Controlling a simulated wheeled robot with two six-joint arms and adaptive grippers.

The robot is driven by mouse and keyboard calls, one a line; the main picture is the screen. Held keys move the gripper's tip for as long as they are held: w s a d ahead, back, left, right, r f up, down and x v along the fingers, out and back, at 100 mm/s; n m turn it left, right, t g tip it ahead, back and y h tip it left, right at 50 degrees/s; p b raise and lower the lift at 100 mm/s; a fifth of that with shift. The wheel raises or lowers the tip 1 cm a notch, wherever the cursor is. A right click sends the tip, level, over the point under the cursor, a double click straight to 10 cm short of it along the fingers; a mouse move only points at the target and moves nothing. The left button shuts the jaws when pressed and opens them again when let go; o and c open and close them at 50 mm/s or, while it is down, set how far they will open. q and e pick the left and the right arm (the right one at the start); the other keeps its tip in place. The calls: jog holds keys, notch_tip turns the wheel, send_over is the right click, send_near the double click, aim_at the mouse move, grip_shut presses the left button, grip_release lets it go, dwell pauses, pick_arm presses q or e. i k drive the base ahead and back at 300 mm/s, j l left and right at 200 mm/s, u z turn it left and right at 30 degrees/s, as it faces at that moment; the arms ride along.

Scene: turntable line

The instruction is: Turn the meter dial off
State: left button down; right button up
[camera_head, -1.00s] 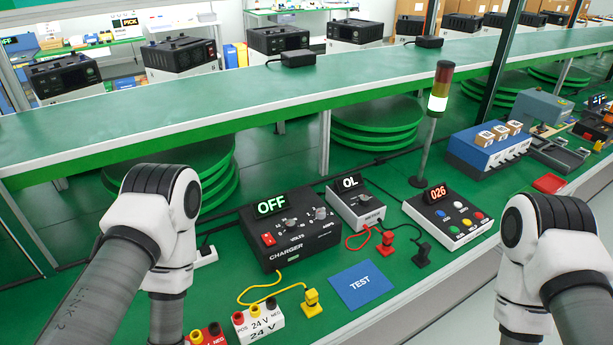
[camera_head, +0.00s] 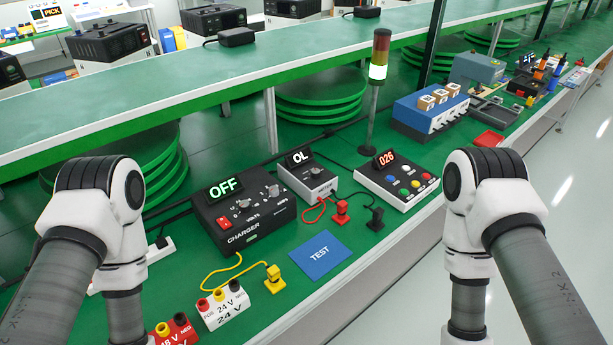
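The meter (camera_head: 307,175) is a small grey box on the green bench, right of the charger. Its display (camera_head: 299,157) reads "OL". Its round dark dial (camera_head: 315,171) is on the sloping top, too small to tell its exact pointing. A red probe (camera_head: 341,212) and a black probe (camera_head: 376,219) stand in front of it on leads. My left arm is at the left of the picture and my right arm at the right, both apart from the meter. Both grippers are outside the picture.
The black charger (camera_head: 243,211), display "OFF", stands left of the meter. A button box (camera_head: 398,180) reading "026" and a lamp pole (camera_head: 373,110) stand right. The blue TEST mat (camera_head: 320,255), yellow probe (camera_head: 274,279) and 24 V block (camera_head: 223,305) lie in front.

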aim_at(315, 174)
jog(key=i+l, duration=0.15)
jog(key=l, duration=0.2)
jog(key=i+l+z, duration=0.1)
jog(key=l, duration=0.3)
jog(key=i+l, duration=0.2)
jog(key=l, duration=0.15)
